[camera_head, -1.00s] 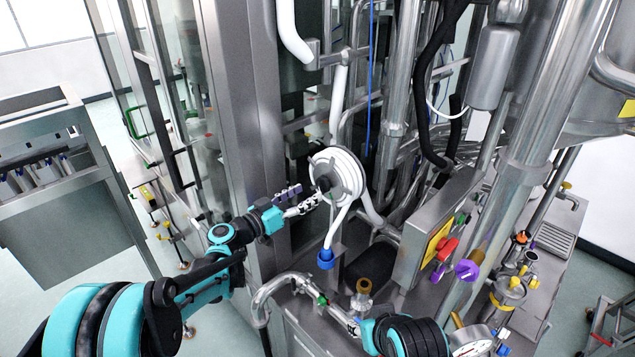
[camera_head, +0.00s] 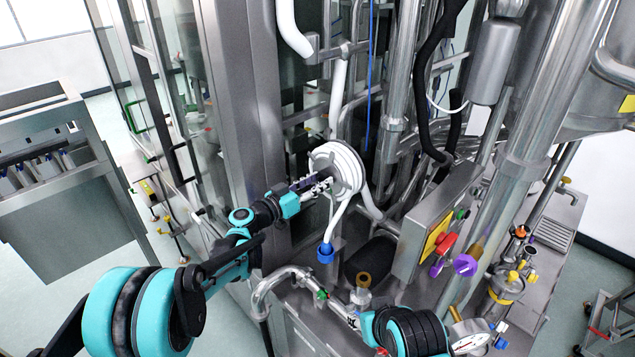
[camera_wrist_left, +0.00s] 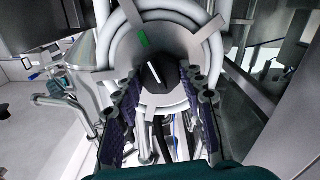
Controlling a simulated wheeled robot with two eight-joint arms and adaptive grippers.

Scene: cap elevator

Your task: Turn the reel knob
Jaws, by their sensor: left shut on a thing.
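The white hose reel (camera_head: 347,163) has a round grey face and hangs upright in front of the pipes in the head view. In the left wrist view the reel (camera_wrist_left: 108,52) fills the upper middle. Its black knob (camera_wrist_left: 153,73) with a white line sits at the centre, and a green mark lies just above it. My left gripper (camera_head: 326,182) is at the reel's centre and shut on the knob, with one finger on each side. In the head view the fingers hide most of the knob. My right gripper (camera_head: 352,318) is low by the bent pipe, small and partly hidden.
A steel control box (camera_head: 425,235) with coloured knobs is to the right of the reel. A blue hose end (camera_head: 325,253) hangs below it. A thick steel column (camera_head: 240,100) stands close to the left.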

